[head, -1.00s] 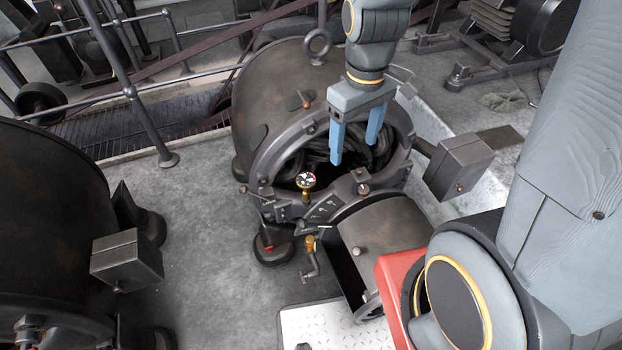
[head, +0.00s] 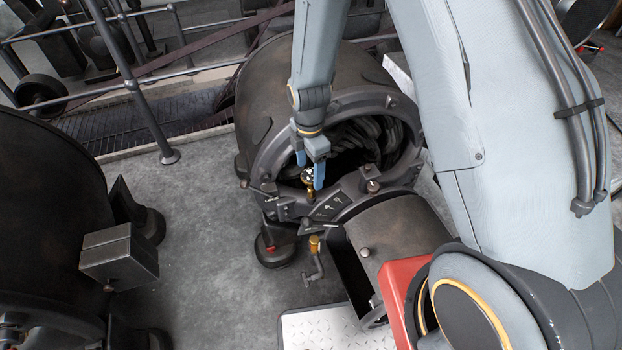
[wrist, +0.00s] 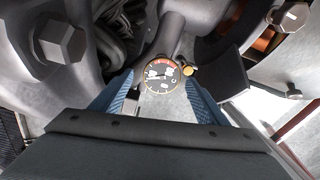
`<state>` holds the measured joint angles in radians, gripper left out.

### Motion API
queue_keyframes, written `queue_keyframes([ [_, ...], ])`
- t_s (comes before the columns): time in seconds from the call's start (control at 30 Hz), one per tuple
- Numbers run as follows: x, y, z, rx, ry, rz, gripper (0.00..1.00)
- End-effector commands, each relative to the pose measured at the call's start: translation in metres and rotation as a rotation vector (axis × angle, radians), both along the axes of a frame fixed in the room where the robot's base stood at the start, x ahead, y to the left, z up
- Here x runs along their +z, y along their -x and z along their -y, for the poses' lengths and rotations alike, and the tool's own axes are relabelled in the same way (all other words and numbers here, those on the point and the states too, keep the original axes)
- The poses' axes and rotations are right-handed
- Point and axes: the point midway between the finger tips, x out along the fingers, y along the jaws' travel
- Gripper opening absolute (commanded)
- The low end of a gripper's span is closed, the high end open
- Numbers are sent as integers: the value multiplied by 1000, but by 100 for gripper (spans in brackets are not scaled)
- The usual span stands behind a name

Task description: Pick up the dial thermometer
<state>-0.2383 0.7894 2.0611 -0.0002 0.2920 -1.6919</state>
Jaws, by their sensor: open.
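The dial thermometer (head: 308,177) stands on the front rim of the dark dynamo housing, on a short brass stem. In the wrist view its round dark face (wrist: 162,75) with white and red marks shows between the finger tips, slightly beyond them. My gripper (head: 310,175) is open, with one blue finger on each side of the thermometer. I cannot tell whether either finger touches it. The gripper's body hides part of the dial in the head view.
The dynamo housing (head: 262,95) has an open end with dark coils (head: 365,140) behind the thermometer. A bolt (head: 372,186) stands on the rim to the right. A brass-topped tap (head: 314,245) hangs below.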

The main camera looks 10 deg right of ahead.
Motion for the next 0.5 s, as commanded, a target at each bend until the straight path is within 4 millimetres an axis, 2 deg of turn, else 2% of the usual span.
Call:
queue_keyframes([
  [0.3, -41, 2, 5, -1, 1, -2, 68],
  [0.5, -48, 1, 5, -2, -1, 2, 68],
])
